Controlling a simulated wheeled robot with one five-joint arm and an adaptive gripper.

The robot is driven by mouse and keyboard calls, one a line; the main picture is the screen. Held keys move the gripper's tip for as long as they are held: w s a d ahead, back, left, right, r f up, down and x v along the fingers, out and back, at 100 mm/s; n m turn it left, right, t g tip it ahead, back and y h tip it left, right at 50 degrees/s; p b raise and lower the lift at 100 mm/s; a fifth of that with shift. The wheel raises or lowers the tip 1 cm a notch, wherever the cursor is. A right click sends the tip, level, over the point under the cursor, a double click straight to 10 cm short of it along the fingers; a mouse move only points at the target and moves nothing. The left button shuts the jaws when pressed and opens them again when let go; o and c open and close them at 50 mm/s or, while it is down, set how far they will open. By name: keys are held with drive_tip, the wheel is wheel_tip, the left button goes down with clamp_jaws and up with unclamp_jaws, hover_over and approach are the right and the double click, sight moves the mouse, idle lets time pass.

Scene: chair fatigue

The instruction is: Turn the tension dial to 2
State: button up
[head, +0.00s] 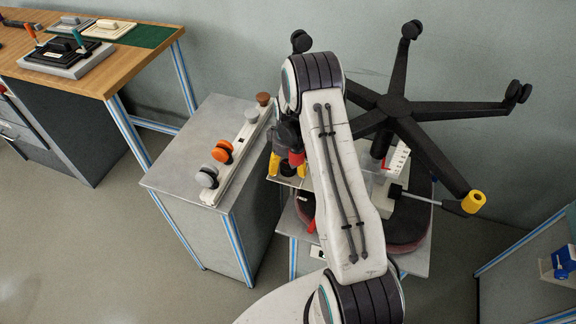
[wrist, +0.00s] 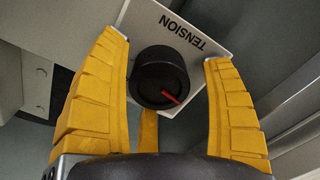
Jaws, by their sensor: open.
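The tension dial (wrist: 158,78) is a round black knob with a red pointer line on its face. The pointer aims toward the lower right of the wrist view. It sits on a white plate (wrist: 208,22) lettered TENSION, which appears upside down; no numbers are readable on it. My gripper (wrist: 166,52) is open, with one yellow finger left of the dial and one right of it. Gaps show on both sides, wider on the right. A third yellow part shows below the dial. In the head view my gripper (head: 287,167) is at the left of the upturned chair, partly behind my arm.
The upturned chair's black star base (head: 395,106) with casters rises behind my arm. A grey cabinet (head: 190,165) at left carries a rail with several knobs. A wooden bench (head: 125,60) stands farther left.

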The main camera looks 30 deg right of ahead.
drive_tip(key=c, duration=1.2)
